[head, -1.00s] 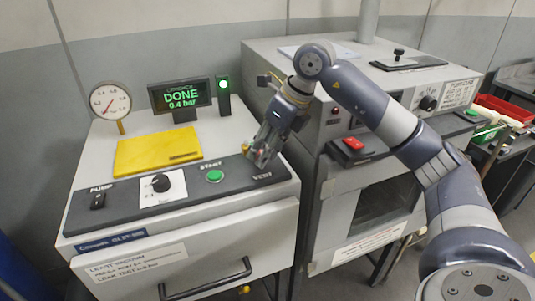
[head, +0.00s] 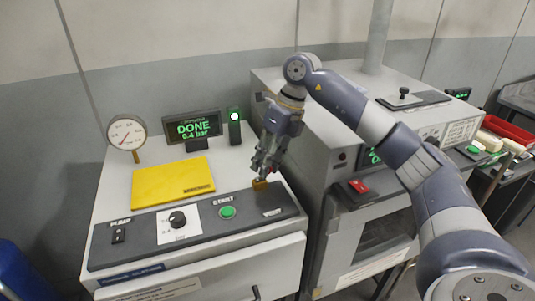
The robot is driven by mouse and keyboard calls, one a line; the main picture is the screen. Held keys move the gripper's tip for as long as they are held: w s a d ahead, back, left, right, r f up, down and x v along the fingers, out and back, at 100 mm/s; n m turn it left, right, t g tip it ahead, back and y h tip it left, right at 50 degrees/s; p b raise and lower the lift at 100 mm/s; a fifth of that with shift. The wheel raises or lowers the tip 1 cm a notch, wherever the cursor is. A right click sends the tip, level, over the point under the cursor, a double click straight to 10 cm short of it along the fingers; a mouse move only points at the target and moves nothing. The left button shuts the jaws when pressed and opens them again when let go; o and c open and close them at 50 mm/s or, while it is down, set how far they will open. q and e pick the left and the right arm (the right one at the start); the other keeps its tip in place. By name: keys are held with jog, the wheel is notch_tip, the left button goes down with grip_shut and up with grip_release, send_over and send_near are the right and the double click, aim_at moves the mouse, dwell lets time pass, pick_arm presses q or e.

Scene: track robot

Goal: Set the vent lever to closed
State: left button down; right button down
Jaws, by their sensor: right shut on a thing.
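The vent lever (head: 259,184) shows as a small yellow-orange piece at the back right of the dark control strip, behind the VENT label (head: 273,211). My right gripper (head: 264,172) comes down on it from above and is shut on it. The fingers hide part of the lever, so its exact angle is hard to tell. The display (head: 194,129) reads DONE and 0.4 bar in green. My left gripper is not in view.
The control strip also carries a pump switch (head: 118,236), a black knob (head: 178,219) and a green start button (head: 227,212). An oven-like cabinet stands right.

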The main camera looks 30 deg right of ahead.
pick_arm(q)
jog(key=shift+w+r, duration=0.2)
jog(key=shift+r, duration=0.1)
pick_arm(e)
jog(key=shift+w+d+f, duration=0.15)
jog(key=shift+w, duration=0.05)
jog(key=c, duration=1.4)
grip_release()
jog(key=shift+w, duration=0.1)
jog(key=shift+o, duration=0.5)
jog(key=shift+w+d+f, duration=0.1)
jog(key=shift+w+f, duration=0.1)
jog(key=shift+w, duration=0.05)
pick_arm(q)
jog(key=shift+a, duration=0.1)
pick_arm(e)
jog(key=shift+s+r, duration=0.1)
jog(key=shift+r, duration=0.1)
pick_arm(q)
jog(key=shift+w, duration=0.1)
pick_arm(e)
jog(key=w+v, duration=0.1)
jog(key=v, duration=1)
jog(key=shift+s+d+r, duration=0.15)
jog(key=shift+s+r, duration=0.25)
